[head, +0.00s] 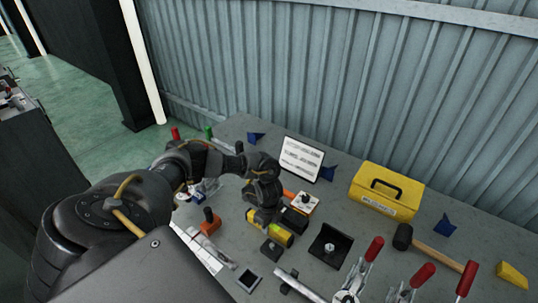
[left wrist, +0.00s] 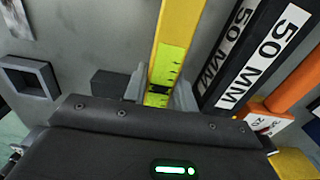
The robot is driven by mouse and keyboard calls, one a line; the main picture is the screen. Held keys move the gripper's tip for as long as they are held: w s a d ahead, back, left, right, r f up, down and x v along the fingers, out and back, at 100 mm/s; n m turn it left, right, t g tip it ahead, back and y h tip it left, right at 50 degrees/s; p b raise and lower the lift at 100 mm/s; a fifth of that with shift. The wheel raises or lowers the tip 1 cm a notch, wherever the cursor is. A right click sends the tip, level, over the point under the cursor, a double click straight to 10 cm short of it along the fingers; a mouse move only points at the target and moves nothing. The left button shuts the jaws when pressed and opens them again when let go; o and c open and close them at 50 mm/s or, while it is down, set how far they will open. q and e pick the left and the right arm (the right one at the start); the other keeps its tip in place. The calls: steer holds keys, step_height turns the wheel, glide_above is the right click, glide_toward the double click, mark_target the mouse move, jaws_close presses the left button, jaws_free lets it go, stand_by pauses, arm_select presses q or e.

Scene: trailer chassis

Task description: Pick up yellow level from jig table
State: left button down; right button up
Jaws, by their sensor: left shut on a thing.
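The yellow level (head: 284,238) shows in the head view near the middle of the grey jig table (head: 330,205), partly covered by my left gripper (head: 267,220). In the left wrist view the level (left wrist: 179,30) is a yellow bar with a yellow-green marked section, running from the top edge down between the fingers. My left gripper (left wrist: 158,92) is shut on it, with one finger on each side. Whether the level touches the table or is just above it, I cannot tell. My right gripper is not in view.
Two black "50 MM" blocks (left wrist: 240,48) lie close right of the level, with an orange cylinder (left wrist: 297,84) beyond. A hollow square tube (left wrist: 28,78) is at left. A yellow toolbox (head: 385,192), mallet (head: 440,250) and red-handled clamps (head: 365,265) stand to the right.

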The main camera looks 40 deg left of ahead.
arm_select(q)
steer(key=shift+w+r, duration=0.1)
steer(key=shift+r, duration=0.2)
steer(key=r, duration=0.1)
steer(key=r+b, duration=0.1)
steer(key=shift+d+r, duration=0.2)
steer(key=shift+r, duration=0.2)
steer(key=s+d+r+p, duration=0.2)
steer(key=s+d+r, duration=0.7)
steer(key=d, duration=0.1)
steer(key=shift+d+r, duration=0.2)
